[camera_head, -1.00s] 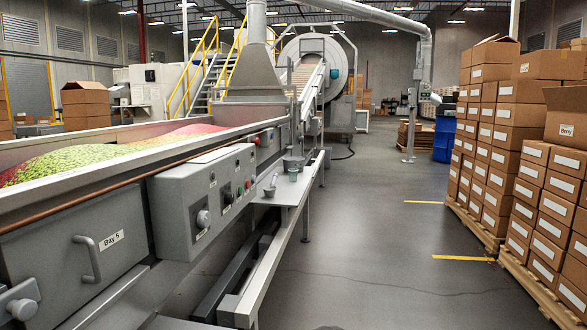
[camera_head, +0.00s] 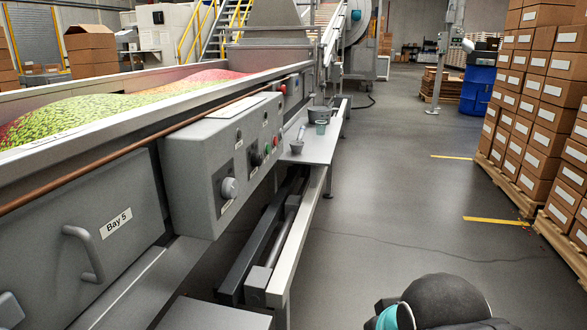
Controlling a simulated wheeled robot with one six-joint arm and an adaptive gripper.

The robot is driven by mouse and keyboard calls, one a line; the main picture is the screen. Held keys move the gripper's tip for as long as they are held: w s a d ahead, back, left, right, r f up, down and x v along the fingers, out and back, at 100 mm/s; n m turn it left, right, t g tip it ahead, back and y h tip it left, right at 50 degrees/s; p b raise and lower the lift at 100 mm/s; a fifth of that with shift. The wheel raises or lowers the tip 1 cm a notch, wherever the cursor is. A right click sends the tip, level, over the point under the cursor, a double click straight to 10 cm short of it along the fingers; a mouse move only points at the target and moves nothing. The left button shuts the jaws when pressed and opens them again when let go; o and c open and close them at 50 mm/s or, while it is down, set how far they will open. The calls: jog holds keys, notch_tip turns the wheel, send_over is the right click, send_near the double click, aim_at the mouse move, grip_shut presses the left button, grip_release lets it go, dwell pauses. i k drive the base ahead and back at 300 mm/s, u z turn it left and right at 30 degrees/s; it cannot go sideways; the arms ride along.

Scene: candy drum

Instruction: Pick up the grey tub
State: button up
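The grey tub (camera_head: 317,113) is small in view, on the narrow metal shelf (camera_head: 318,150) along the conveyor's side. It stands toward the shelf's far end. A small greenish cup (camera_head: 321,127) stands just in front of it and hides part of its front. A grey scoop-like cup with a pale handle (camera_head: 297,147) sits nearer on the same shelf. My gripper is not in view. Only a dark, rounded part of my arm with a teal cap shows at the bottom edge, well short of the shelf.
A control box (camera_head: 222,158) with knobs juts from the conveyor on the left, before the shelf. Stacked cartons (camera_head: 540,105) on pallets line the right. A blue drum (camera_head: 478,90) stands farther back. Grey floor (camera_head: 400,190) between is clear.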

aim_at(316, 113)
jog(key=z, duration=0.9)
jog(key=i, duration=3.45)
jog(key=u, duration=0.9)
